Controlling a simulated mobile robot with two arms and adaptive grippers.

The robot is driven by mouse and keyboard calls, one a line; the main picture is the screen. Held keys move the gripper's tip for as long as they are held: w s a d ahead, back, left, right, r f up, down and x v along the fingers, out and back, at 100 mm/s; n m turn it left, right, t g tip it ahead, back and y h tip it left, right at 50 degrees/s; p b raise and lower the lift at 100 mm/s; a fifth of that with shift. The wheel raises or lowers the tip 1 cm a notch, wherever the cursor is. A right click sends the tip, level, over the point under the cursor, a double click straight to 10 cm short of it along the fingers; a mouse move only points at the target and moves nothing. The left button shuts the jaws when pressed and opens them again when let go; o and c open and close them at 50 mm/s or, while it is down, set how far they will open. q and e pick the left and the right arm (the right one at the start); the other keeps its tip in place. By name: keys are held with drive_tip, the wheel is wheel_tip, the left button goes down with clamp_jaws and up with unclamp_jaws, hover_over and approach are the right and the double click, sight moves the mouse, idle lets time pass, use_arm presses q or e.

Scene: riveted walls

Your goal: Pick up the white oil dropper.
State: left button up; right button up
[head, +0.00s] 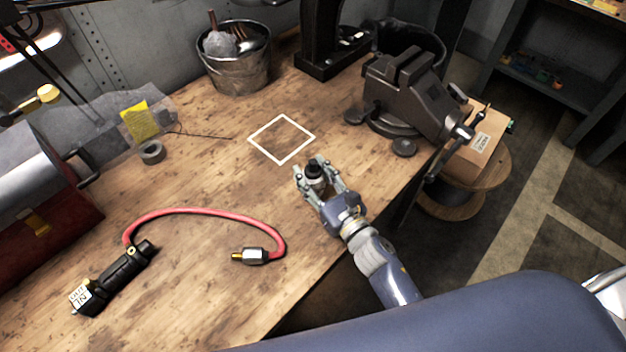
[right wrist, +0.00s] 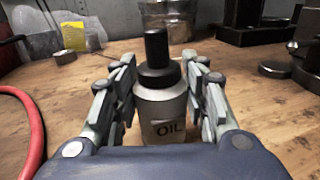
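The oil dropper is a small whitish bottle with a black cap and nozzle and the word OIL on it. It stands upright on the wooden workbench (head: 190,195). In the head view the dropper (head: 315,181) is between the fingers of my right gripper (head: 317,174), which partly hide it. In the right wrist view the dropper (right wrist: 160,105) is central, with the spread fingers of the gripper (right wrist: 160,80) on either side. The fingers are close to its sides and do not look closed on it. My left gripper is not in view.
A white square outline (head: 282,117) lies on clear bench beyond the dropper. A dark vise (head: 405,90) stands to the right, near the edge. A red hose (head: 205,211) lies to the left. A metal bucket (head: 236,75) and grey tape roll (head: 151,153) stand farther back.

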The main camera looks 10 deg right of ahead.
drive_tip(key=shift+c, duration=1)
drive_tip(key=shift+r, duration=0.15)
